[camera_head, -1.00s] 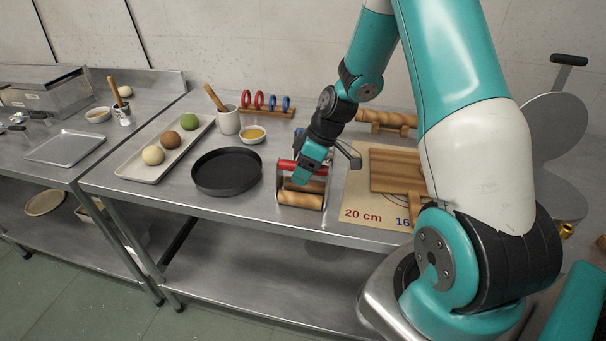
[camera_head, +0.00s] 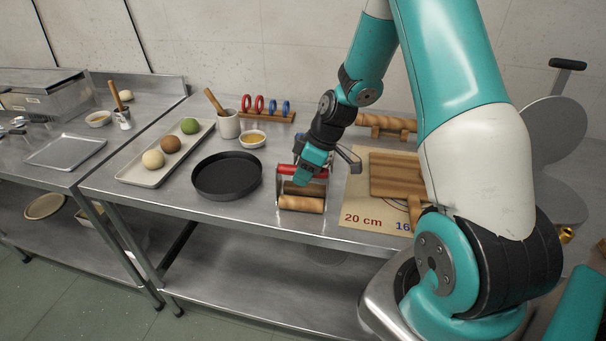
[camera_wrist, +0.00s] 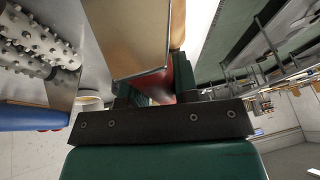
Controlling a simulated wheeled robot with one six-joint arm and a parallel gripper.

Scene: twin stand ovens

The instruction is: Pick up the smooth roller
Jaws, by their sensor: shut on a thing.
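The smooth roller (camera_head: 302,204) has a plain wooden cylinder in a metal frame with a red handle (camera_head: 288,170). It is at the front of the steel table, between the black pan and the mat. My gripper (camera_head: 312,168) is over it, shut on the red handle. In the wrist view, the handle (camera_wrist: 185,78) is between the green fingers, and the tan cylinder (camera_wrist: 125,38) lies beyond. The fingers partly hide the handle. I cannot tell whether the roller touches the table. A studded metal roller (camera_wrist: 38,48) with a blue handle (camera_wrist: 32,117) is close by.
A black round pan (camera_head: 227,177) is left of the roller. A mat (camera_head: 356,205) with a wooden board (camera_head: 392,176) is on its right. Behind stand a cup (camera_head: 228,125), a small bowl (camera_head: 252,139) and a ring rack (camera_head: 268,115). A tray (camera_head: 140,175) holds dough balls.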

